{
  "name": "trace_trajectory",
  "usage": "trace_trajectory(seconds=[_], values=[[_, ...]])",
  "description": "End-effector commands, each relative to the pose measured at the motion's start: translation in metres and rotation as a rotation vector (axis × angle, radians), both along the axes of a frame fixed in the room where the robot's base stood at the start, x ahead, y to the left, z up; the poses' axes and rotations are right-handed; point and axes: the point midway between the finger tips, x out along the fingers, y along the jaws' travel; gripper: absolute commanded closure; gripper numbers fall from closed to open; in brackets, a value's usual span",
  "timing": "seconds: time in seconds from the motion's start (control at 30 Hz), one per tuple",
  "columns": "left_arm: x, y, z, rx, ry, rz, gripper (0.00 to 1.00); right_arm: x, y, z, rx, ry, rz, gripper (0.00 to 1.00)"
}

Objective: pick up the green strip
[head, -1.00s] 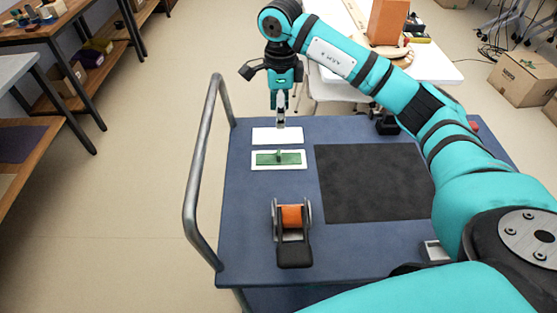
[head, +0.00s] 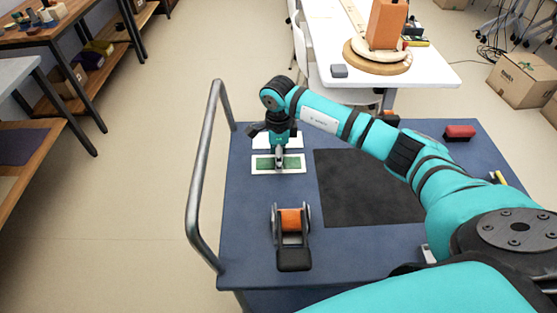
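The green strip (head: 264,163) lies on a white plate (head: 292,172) on the blue cart top. My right gripper (head: 280,163) points down over the middle of the strip and hides its upright green knob. The fingertips look to be at or just above the strip; I cannot tell whether they touch it or are open or shut. My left gripper is not in view.
A second white plate (head: 293,142) lies just behind, partly hidden by my arm. An orange spool in a black holder (head: 291,222) stands in front. A black mat (head: 350,195) lies to the right, and a metal handrail (head: 197,170) bounds the cart's left side.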

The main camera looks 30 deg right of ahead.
Motion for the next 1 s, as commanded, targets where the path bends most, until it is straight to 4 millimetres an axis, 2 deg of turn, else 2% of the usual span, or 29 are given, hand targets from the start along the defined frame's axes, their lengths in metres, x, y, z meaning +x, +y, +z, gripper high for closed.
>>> trace_trajectory(seconds=[0.3,0.5,0.6,1.0], values=[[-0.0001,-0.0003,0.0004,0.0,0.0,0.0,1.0,0.0,-0.0003,-0.0059,-0.001,0.0,0.001,0.47],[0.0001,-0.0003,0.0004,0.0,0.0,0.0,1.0,-0.0001,-0.0004,-0.0058,-0.001,0.0,0.001,0.74],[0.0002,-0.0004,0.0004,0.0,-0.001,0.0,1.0,-0.0002,-0.0004,-0.0059,-0.001,0.0,0.001,0.84],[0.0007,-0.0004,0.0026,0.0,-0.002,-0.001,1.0,-0.0004,-0.0005,-0.0031,-0.002,0.001,0.001,0.84]])
